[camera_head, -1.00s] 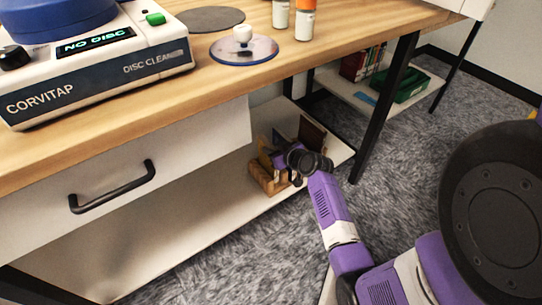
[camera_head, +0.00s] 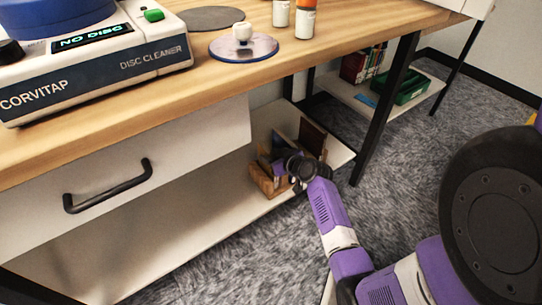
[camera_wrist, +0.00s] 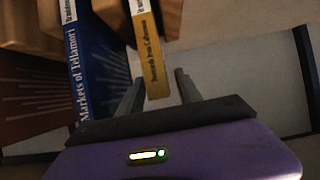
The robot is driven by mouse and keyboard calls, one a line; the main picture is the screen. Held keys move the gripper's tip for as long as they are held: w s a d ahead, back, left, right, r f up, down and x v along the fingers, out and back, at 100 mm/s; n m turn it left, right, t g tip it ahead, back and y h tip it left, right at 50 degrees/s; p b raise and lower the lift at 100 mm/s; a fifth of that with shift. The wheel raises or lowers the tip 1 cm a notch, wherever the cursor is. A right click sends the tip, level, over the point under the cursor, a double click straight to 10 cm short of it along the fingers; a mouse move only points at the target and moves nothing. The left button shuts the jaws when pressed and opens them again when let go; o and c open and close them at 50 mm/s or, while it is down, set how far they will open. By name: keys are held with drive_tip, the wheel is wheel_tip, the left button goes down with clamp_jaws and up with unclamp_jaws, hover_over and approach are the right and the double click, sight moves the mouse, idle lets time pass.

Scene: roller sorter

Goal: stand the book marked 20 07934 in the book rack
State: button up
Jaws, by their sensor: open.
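The wooden book rack (camera_head: 265,182) stands on the low white shelf under the desk; part of it shows in the wrist view (camera_wrist: 105,12). In the wrist view, a yellow book (camera_wrist: 153,55) stands with its spine toward me, and a blue book (camera_wrist: 85,75) reading "Markets of Tellamori" is left of it. The number 20 07934 cannot be read on any book. My gripper (camera_wrist: 158,80) is open, with one finger on each side of the yellow book's near end. Contact cannot be told. In the head view my gripper (camera_head: 283,166) hides part of the rack.
A dark brown book (camera_head: 312,137) leans at the rack's back right. The desk top (camera_head: 340,40) overhangs the shelf, and a black desk leg (camera_head: 385,110) stands to the right. A drawer with a black handle (camera_head: 108,187) is at left. The low shelf's left part (camera_head: 150,235) is clear.

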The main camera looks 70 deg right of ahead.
drive_tip(key=shift+r, duration=0.3)
drive_tip(key=p+v, duration=0.4)
drive_tip(key=v, duration=0.8)
drive_tip(key=s+a+n+y, duration=0.1)
drive_tip(key=s+a, duration=0.1)
drive_tip(key=a, duration=0.9)
drive_tip(key=s+a+n, duration=0.1)
drive_tip(key=s+a, duration=0.1)
drive_tip(key=a, duration=0.8)
drive_tip(key=s+a+r+n+t+y, duration=0.2)
drive_tip(key=s+a+r, duration=0.3)
drive_tip(key=a+r, duration=0.3)
drive_tip(key=s+a+r+n+t+y, duration=0.2)
drive_tip(key=s+a+r+y, duration=0.1)
drive_tip(key=a+r, duration=0.5)
drive_tip(key=shift+s+r+t, duration=0.3)
drive_tip(key=shift+s+r, duration=0.25)
drive_tip(key=shift+s, duration=0.35)
